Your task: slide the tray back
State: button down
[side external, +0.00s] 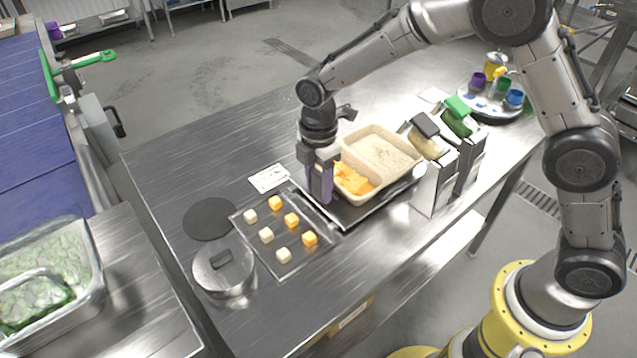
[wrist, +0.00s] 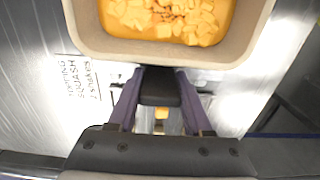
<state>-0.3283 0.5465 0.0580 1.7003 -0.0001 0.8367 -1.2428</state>
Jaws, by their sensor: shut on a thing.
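The beige two-compartment tray (side external: 343,150) holds pale rice in its far compartment and orange squash cubes in the near one. It stands on a dark flat plate (side external: 381,206) on the steel table. My gripper (side external: 321,198) points down at the tray's left end, close outside its wall. In the wrist view the tray's rim (wrist: 165,53) lies just ahead of my fingers. My gripper (wrist: 160,92) is shut on a dark block, apparently a handle (wrist: 160,86), between its purple fingers. How the handle joins the plate is hidden.
A flat board (side external: 291,228) with several white and orange cubes lies near my gripper. A lidded pot (side external: 222,275) and a black disc (side external: 210,219) are left of it. A printed card (side external: 269,179) lies behind. Two dispensers (side external: 434,185) stand close to the tray's right. The table's back left is clear.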

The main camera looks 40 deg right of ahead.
aim_at(360, 160)
dwell(0.7)
jog(key=d, duration=1.1)
jog(key=shift+d+r, duration=0.1)
jog(key=shift+d, duration=0.2)
jog(key=shift+c, duration=1.6)
grip_release()
notch_tip(360, 160, up, 14)
